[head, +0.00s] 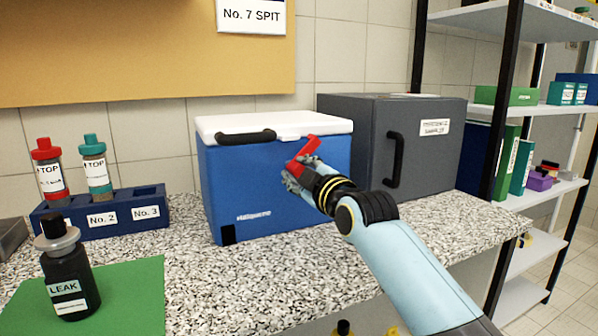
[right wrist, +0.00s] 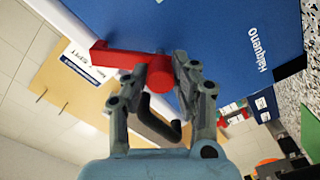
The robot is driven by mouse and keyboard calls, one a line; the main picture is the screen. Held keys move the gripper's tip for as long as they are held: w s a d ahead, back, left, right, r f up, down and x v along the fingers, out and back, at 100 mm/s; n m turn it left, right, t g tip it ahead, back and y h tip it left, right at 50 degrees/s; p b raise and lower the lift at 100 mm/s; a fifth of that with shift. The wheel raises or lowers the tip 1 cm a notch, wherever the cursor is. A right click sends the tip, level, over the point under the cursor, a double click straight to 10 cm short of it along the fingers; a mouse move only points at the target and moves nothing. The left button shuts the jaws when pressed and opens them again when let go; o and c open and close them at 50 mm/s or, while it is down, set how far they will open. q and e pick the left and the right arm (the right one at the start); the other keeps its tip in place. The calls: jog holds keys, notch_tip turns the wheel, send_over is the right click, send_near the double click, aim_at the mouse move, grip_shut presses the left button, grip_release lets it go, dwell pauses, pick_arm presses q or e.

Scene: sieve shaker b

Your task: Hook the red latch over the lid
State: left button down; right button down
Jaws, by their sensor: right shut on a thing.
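A blue cooler box (head: 265,190) with a white lid (head: 300,124) stands on the speckled counter; the lid lies flat on it. The red latch (head: 303,150) is at the upper front of the box, its tip close to the lid's front edge. My right gripper (head: 291,177) is shut on the latch. In the right wrist view the fingers (right wrist: 161,80) close around the red latch (right wrist: 125,57), with its round end between them and its bar reaching to the lid edge. I cannot tell whether its tip bears on the lid. My left gripper is not in view.
A black handle (head: 246,136) sits at the lid's front. A grey cabinet (head: 365,120) stands close behind and right. A blue rack (head: 150,208) with two bottles is at left, with a dark LEAK bottle (head: 66,275) on a green mat (head: 130,290). The counter in front is clear.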

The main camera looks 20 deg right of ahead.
jog(key=n, duration=0.4)
jog(key=shift+f+n, duration=0.2)
jog(key=shift+n, duration=0.1)
jog(key=n, duration=0.4)
jog(key=shift+n+b, duration=0.3)
jog(key=shift+b, duration=0.05)
jog(key=shift+f, duration=0.1)
